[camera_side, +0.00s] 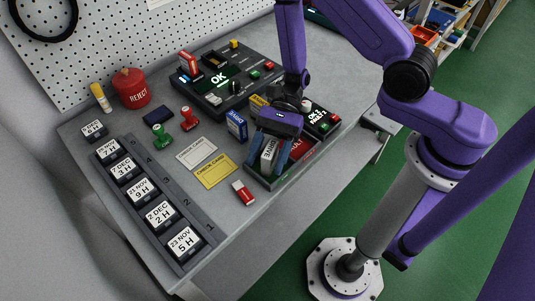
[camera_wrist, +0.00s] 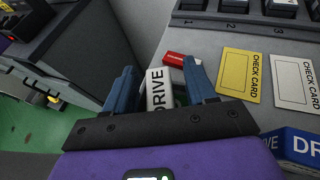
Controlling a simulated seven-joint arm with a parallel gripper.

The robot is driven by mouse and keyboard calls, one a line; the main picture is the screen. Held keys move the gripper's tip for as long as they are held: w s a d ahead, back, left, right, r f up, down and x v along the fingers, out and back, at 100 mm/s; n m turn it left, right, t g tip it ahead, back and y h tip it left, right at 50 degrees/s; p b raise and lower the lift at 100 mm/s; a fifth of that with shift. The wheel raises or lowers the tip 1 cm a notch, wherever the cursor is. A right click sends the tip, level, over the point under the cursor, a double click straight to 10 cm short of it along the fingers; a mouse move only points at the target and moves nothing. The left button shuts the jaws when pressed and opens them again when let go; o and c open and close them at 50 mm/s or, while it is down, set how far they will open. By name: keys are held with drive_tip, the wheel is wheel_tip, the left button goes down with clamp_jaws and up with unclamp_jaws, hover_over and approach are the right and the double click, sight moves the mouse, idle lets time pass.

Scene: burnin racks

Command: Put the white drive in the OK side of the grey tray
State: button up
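The white drive (camera_side: 269,154) stands upright between the two blue fingers of my gripper (camera_side: 270,158). In the wrist view the white drive (camera_wrist: 159,90) shows a gap to each finger of my gripper (camera_wrist: 159,66), so the fingers look open around it. The grey tray (camera_side: 252,179) lies below. Its red reject side (camera_side: 302,147) is to the right, and the drive is at the tray's left part, where a little green shows. Whether the drive rests on the tray floor is hidden by the fingers.
A blue drive (camera_side: 236,126) stands just left of my gripper. A red-and-white item (camera_side: 243,192) lies in front of the tray's left corner. Yellow (camera_side: 216,171) and white (camera_side: 197,153) check cards lie left.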

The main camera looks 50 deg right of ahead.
drive_tip(key=shift+r, duration=0.15)
drive_tip(key=v, duration=1.2)
drive_tip(key=s+d+r+n+t+h, duration=0.2)
drive_tip(key=s+r+n+h, duration=0.3)
drive_tip(key=n, duration=0.8)
drive_tip(key=s+d+r+n+t+h, duration=0.3)
drive_tip(key=s+d+r+n+h, duration=0.2)
drive_tip(key=s+n, duration=0.6)
drive_tip(key=shift+n+h, duration=1.1)
